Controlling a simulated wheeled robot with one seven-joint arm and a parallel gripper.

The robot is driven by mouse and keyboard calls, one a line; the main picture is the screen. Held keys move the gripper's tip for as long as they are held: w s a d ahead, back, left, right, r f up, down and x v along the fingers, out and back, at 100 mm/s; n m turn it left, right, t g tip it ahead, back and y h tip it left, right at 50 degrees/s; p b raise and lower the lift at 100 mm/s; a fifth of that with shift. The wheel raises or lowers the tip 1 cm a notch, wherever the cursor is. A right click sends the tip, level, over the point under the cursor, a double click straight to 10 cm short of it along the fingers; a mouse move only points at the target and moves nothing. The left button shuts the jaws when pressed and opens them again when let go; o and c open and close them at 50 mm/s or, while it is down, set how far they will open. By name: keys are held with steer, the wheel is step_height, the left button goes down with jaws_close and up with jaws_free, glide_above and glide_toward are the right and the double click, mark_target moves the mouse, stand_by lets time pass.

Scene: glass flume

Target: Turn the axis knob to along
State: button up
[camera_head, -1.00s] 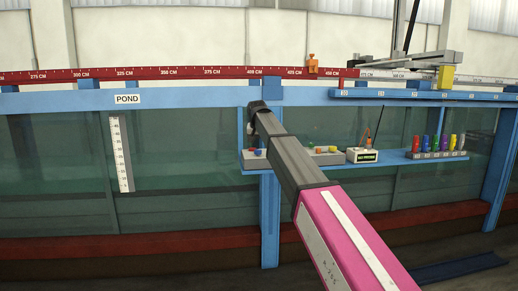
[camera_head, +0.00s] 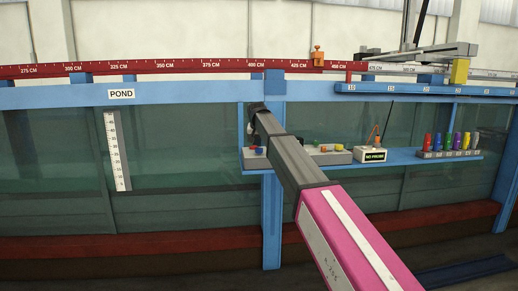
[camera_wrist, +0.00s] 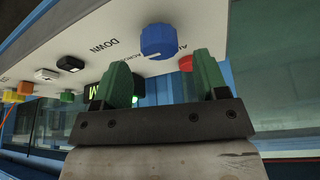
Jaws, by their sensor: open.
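The axis knob is a round blue knob (camera_wrist: 158,42) on a pale panel (camera_wrist: 105,25) in the wrist view. In the head view my gripper (camera_head: 256,112) is mostly hidden behind my own arm, near the blue post, and the knob cannot be made out.
A red button (camera_wrist: 186,62) is close by the right finger. Several other buttons and a "DOWN" label lie left of the knob. In the head view, a "NO PROBE" display (camera_head: 374,155) and several coloured pegs (camera_head: 452,142) stand on the blue shelf (camera_head: 405,160) along the glass flume.

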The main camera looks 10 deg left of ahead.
mark_target(259, 151)
steer(key=shift+x, duration=1.55)
steer(key=c, duration=0.9)
steer(key=shift+c, duration=0.2)
